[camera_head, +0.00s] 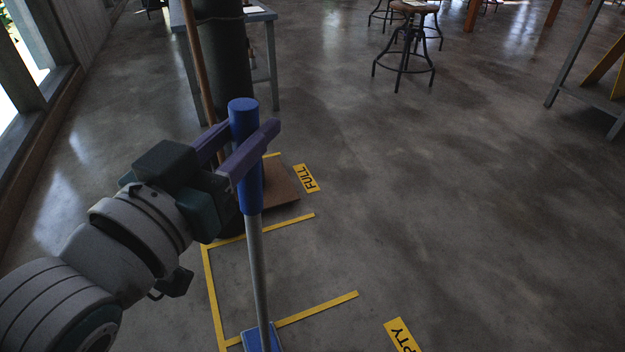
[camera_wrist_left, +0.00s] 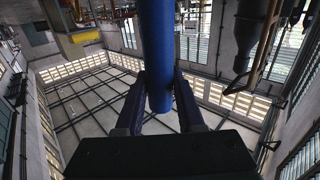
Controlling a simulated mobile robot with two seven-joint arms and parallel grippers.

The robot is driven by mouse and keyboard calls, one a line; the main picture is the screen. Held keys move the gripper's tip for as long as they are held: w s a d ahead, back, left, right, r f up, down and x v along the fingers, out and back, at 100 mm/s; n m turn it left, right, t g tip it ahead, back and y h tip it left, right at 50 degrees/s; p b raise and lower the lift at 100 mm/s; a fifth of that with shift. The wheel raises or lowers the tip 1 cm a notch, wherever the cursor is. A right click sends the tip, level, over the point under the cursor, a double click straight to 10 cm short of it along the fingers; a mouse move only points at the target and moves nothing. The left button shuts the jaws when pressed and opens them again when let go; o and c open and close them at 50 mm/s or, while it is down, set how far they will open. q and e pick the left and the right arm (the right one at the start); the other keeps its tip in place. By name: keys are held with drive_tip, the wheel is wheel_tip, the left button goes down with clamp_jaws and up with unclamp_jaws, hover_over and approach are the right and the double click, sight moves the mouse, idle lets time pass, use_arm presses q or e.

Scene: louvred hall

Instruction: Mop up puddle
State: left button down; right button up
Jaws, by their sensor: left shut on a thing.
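The mop has a blue grip (camera_head: 249,190), a grey pole (camera_head: 258,270) and a blue head (camera_head: 262,340) cut off by the bottom edge of the head view. My left gripper (camera_head: 252,130) is shut around the blue grip near its top end. The mop stands nearly upright. In the left wrist view the blue handle (camera_wrist_left: 157,45) passes between the two purple fingers of my left gripper (camera_wrist_left: 160,85). I cannot pick out a clear puddle; the concrete floor (camera_head: 440,200) has only dark patches and shine. My right gripper is not in view.
Yellow floor lines (camera_head: 318,309) frame a bay around the mop's lower end. A "FULL" label (camera_head: 306,178) lies beside a brown board (camera_head: 284,194); a partly cut label (camera_head: 401,337) is near the bottom. A dark column (camera_head: 222,65) and a stool (camera_head: 404,50) stand behind.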

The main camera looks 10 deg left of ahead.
use_arm(q)
drive_tip(key=w+d+b, duration=0.3)
drive_tip(key=w+d, duration=0.1)
drive_tip(key=d, duration=0.8)
drive_tip(key=shift+r, duration=0.2)
drive_tip(key=s+a+p, duration=0.2)
drive_tip(key=a+p, duration=0.1)
drive_tip(key=a, duration=0.8)
drive_tip(key=s+a+p, duration=0.1)
drive_tip(key=a+p, duration=0.2)
drive_tip(key=a, duration=0.8)
drive_tip(key=shift+s+r, duration=0.15)
drive_tip(key=shift+s, duration=0.2)
drive_tip(key=shift+d, duration=0.15)
